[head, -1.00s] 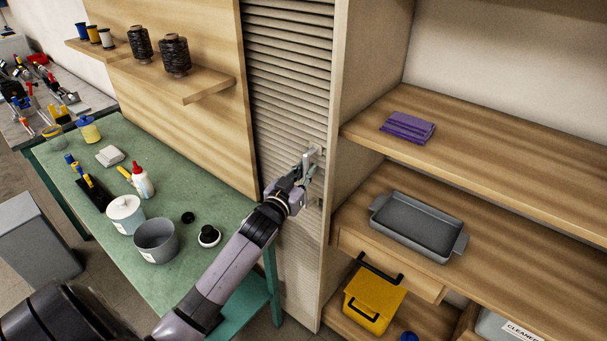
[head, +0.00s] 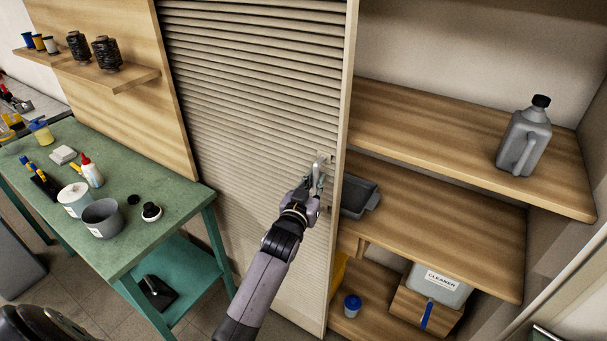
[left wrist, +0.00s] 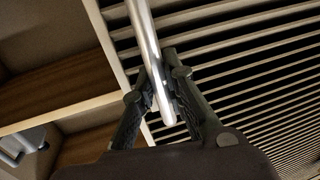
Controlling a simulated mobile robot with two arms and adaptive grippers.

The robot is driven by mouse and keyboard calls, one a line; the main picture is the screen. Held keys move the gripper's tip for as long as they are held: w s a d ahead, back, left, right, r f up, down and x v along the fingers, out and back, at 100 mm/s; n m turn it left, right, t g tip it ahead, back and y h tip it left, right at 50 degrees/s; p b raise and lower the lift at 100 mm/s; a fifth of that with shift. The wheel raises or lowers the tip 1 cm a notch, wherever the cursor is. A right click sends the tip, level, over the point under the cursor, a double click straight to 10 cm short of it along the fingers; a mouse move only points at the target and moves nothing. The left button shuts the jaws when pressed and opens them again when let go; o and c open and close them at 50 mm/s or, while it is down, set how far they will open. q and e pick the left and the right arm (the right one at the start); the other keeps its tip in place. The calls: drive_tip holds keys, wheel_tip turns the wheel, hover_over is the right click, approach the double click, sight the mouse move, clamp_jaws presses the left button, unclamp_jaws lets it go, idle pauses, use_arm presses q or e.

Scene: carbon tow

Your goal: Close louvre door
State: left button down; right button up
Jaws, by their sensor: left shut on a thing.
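The louvre door (head: 255,110) is a pale slatted panel that covers the left part of the shelf cabinet. The right part of the cabinet stands uncovered. A silver bar handle (head: 321,166) sits near the door's right edge. My left gripper (head: 313,183) is at the handle and shut on it. In the left wrist view the handle bar (left wrist: 146,42) runs between the two dark fingers of the gripper (left wrist: 160,88), with the slats behind. My right gripper is not in view.
On the cabinet shelves are a grey jug (head: 524,140), a grey tray (head: 358,198) partly hidden by the door, a cleaner container (head: 446,284) and a blue-lidded jar (head: 351,305). A green table (head: 150,222) with pots and bottles stands at left.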

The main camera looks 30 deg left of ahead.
sight(330, 175)
use_arm(q)
drive_tip(key=shift+s+d, duration=0.1)
drive_tip(key=shift+d, duration=1.45)
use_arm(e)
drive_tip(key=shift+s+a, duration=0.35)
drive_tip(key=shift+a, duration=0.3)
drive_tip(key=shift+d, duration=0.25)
use_arm(q)
drive_tip(key=c, duration=1.6)
unclamp_jaws()
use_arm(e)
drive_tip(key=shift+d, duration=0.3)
use_arm(q)
drive_tip(key=s+d, duration=0.1)
drive_tip(key=s, duration=1.1)
drive_tip(key=shift+d, duration=0.2)
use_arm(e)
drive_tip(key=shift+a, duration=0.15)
